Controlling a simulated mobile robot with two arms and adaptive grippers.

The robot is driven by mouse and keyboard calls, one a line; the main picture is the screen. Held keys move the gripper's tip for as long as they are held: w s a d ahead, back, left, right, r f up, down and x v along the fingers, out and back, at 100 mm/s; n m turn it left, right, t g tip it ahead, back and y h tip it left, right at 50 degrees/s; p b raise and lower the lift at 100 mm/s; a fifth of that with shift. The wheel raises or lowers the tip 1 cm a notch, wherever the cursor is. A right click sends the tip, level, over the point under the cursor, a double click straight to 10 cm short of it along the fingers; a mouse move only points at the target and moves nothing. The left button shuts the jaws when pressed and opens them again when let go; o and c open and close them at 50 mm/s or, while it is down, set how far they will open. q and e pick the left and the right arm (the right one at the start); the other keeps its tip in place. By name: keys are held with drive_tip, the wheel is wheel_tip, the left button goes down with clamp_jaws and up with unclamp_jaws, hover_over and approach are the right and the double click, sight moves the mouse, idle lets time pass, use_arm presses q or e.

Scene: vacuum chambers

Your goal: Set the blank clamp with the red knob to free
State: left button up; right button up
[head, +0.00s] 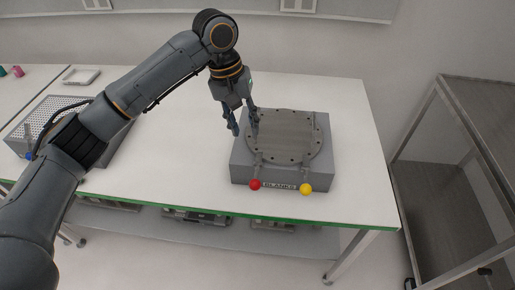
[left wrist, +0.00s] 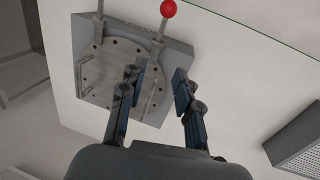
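The blank clamp with the red knob (head: 255,184) is on the left of a grey block (head: 284,185) labelled BLANKS. Its lever runs from the knob back along the left side of a round bolted flange (head: 290,130). In the left wrist view the red knob (left wrist: 168,8) is at the top and the flange (left wrist: 104,72) lies behind the fingers. A second clamp with a yellow knob (head: 306,189) is to the right. My left gripper (head: 243,132) is open and points down at the block's back left; contact cannot be told. My right gripper is not in view.
The block stands on a white table (head: 185,150) with a green front edge. A perforated metal box (head: 60,112) is at the left, partly behind my arm. A small white tray (head: 82,76) lies farther back. A grey metal rack (head: 470,140) stands at the right.

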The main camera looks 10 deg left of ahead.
use_arm(q)
drive_tip(key=p, duration=0.1)
hover_over(257, 169)
drive_tip(key=a, duration=0.2)
wheel_tip(257, 169, down, 8)
drive_tip(key=f, duration=0.2)
drive_tip(key=d+f, duration=0.1)
drive_tip(key=f, duration=0.1)
drive_tip(key=shift+d+p, duration=0.15)
drive_tip(key=shift+p, duration=0.25)
drive_tip(key=shift+f, duration=0.3)
drive_tip(key=c, duration=0.6)
clamp_jaws()
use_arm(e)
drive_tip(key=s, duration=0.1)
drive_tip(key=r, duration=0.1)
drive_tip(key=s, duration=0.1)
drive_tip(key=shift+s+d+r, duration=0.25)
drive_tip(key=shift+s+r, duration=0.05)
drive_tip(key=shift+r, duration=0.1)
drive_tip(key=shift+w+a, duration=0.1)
